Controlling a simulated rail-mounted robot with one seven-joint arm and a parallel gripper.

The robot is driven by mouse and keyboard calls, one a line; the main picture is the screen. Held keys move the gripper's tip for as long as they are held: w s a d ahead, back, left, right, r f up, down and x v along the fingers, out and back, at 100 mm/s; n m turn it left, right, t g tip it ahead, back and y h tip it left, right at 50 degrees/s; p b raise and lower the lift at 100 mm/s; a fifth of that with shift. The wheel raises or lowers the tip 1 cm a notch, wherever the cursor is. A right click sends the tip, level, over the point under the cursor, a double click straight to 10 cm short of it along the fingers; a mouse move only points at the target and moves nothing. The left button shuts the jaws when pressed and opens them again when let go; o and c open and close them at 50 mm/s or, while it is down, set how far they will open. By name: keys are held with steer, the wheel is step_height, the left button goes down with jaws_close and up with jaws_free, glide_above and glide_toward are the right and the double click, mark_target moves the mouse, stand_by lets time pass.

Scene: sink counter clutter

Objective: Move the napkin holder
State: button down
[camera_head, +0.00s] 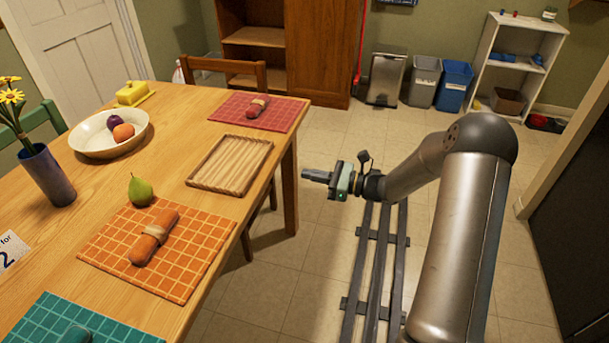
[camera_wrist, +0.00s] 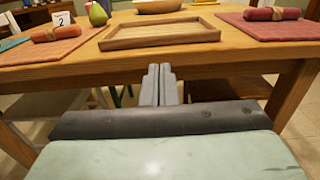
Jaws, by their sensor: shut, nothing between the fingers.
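I cannot tell for sure which thing is the napkin holder. Rolled, banded napkins lie on the placemats: an orange one (camera_head: 153,238), a red one (camera_head: 257,106) and a teal one (camera_head: 76,336) cut off at the bottom edge. A shallow wooden tray (camera_head: 230,163) lies empty near the table's right edge; it also shows ahead in the wrist view (camera_wrist: 160,34). My gripper (camera_head: 306,174) is shut and empty, off the table's right side. In the wrist view its fingers (camera_wrist: 158,72) are together, in front of the table edge and touching nothing.
The wooden table (camera_head: 185,105) also bears a fruit bowl (camera_head: 84,147), a pear (camera_head: 140,190), a yellow butter dish (camera_head: 132,93), a flower vase (camera_head: 49,176) and a number card (camera_head: 10,250). Chairs (camera_head: 228,72) stand around it. The floor beside my rail is clear.

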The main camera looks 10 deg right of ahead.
mark_target(260, 165)
steer(key=x, duration=1.2)
steer(key=shift+b, duration=0.3)
